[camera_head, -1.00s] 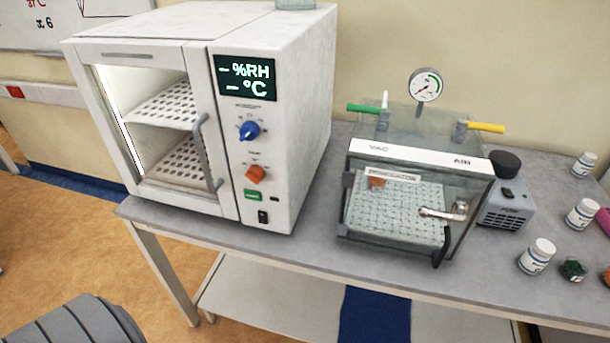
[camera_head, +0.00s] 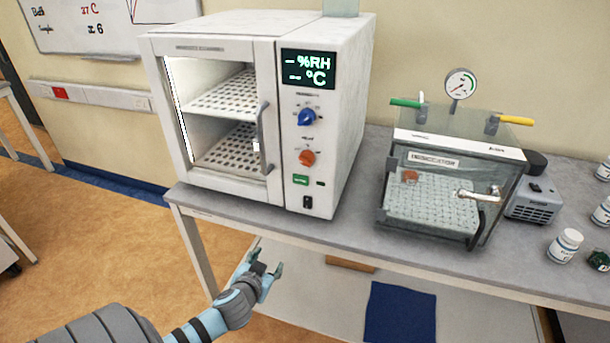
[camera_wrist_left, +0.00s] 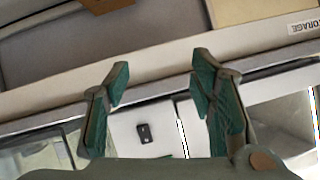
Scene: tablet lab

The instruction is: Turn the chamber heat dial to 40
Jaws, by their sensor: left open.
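The white chamber (camera_head: 340,140) stands on the bench, its display (camera_head: 308,70) showing dashes before %RH and °C. Its panel has a blue dial (camera_head: 306,117) above an orange-red dial (camera_head: 307,158); their small labels are too blurred to read surely. Below them are a green button (camera_head: 300,180) and a black switch (camera_head: 307,202). My left gripper (camera_head: 264,272) is open and empty, below and left of the dials, in front of the bench edge and apart from the chamber. In the left wrist view its green fingers (camera_wrist_left: 160,82) are spread. My right gripper is not in view.
A glass-fronted desiccator (camera_head: 432,200) with valves and a gauge (camera_head: 461,84) stands right of the chamber. The chamber's glass door has a vertical handle (camera_head: 262,130). White bottles (camera_head: 564,246) stand at the right. The bench edge lies between my gripper and the panel.

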